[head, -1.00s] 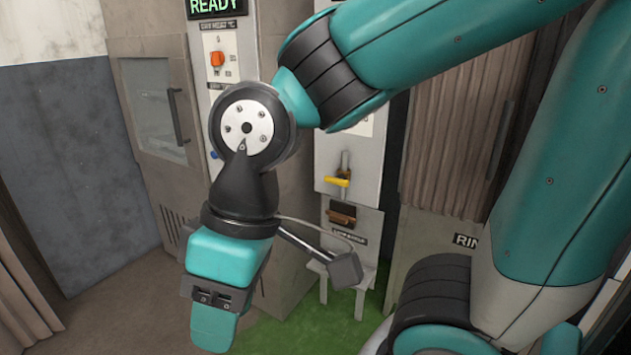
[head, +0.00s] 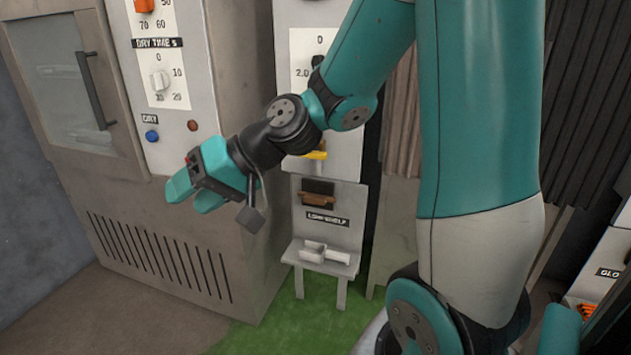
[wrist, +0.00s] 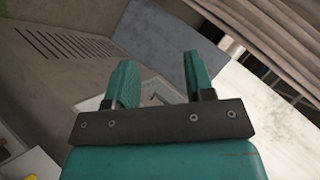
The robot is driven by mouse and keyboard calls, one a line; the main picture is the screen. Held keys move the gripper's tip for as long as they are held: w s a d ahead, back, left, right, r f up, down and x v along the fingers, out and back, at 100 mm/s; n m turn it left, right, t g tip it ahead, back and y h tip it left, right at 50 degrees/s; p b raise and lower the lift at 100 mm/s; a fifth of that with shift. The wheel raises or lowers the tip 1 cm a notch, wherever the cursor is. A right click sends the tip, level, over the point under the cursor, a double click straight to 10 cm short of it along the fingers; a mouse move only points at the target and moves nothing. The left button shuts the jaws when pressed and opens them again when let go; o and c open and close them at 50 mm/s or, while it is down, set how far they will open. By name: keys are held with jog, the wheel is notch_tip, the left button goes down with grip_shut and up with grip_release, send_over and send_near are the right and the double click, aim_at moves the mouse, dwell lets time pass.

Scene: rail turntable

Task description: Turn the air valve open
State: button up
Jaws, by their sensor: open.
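The yellow handle (head: 318,153), apparently the air valve, is on the light panel of the middle unit in the head view. My own arm covers most of it, so its angle is hard to read. My gripper (head: 194,197) is to the left of the handle and lower, in front of the dryer's front. It points left, away from the handle, and touches nothing that I can see. In the wrist view my gripper (wrist: 160,84) has its two teal fingers apart with nothing between them.
The dryer cabinet (head: 150,215) with knobs and a blue button (head: 151,135) stands behind my gripper. Below the valve are a dark slot with a brown piece (head: 317,200) and a small white shelf (head: 321,270) bearing pale parts. Green floor (head: 290,325) lies in front.

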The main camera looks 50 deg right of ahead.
jog(key=w+d+f+m+t+h+b, duration=0.1)
jog(key=w+d+f+m+t+b, duration=0.25)
jog(key=w+d+f, duration=0.35)
jog(key=m+t+h+b, duration=0.6)
jog(key=m+h+b, duration=0.2)
jog(key=m+h, duration=0.8)
send_near(314, 157)
jog(key=shift+m+y, duration=0.65)
jog(key=shift+y, duration=0.05)
jog(key=p+x, duration=0.2)
jog(key=p, duration=0.3)
jog(key=p+x, duration=0.3)
jog(key=p, duration=0.1)
jog(key=p+x, duration=0.3)
jog(key=p, duration=0.2)
jog(key=shift+w+d+r+p, duration=0.15)
jog(key=shift+d+r+p, duration=0.15)
jog(key=shift+d+r, duration=0.1)
jog(key=shift+x, duration=0.8)
jog(key=shift+f, duration=0.1)
